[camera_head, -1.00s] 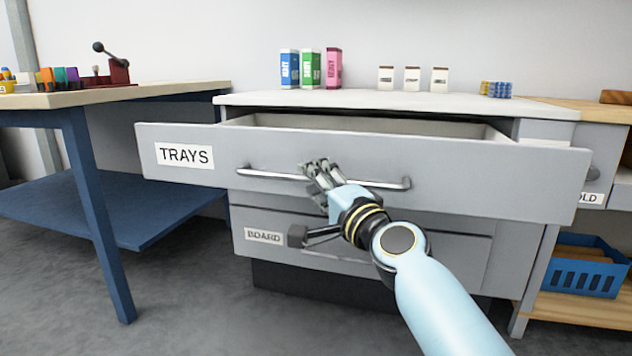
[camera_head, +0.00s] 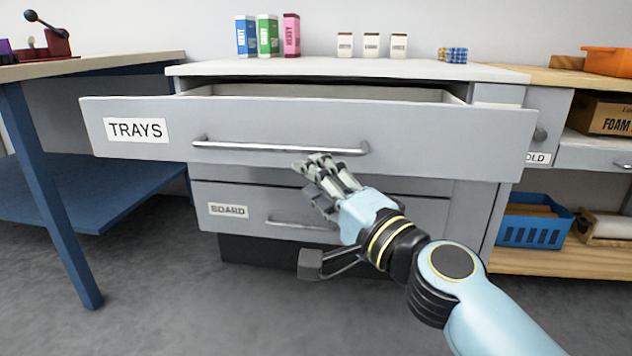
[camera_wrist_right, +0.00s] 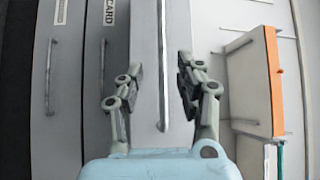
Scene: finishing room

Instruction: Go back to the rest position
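My right gripper (camera_head: 318,174) is in front of the open TRAYS drawer (camera_head: 440,125), just below the right part of its handle bar (camera_head: 250,146). In the right wrist view the two fingers of this gripper (camera_wrist_right: 161,78) stand apart, and the handle (camera_wrist_right: 162,60) shows between them in the picture. Nothing is gripped. The drawer is pulled out from the grey cabinet; its inside is mostly hidden by its front. My left gripper is not in view.
Below is the shut BOARD drawer (camera_head: 245,222). A blue table (camera_head: 50,190) stands at left. Cartons (camera_head: 268,36) and small white boxes (camera_head: 371,45) stand on the white cabinet top (camera_head: 200,69). A blue crate (camera_head: 535,226) is on a shelf at right. The floor in front is clear.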

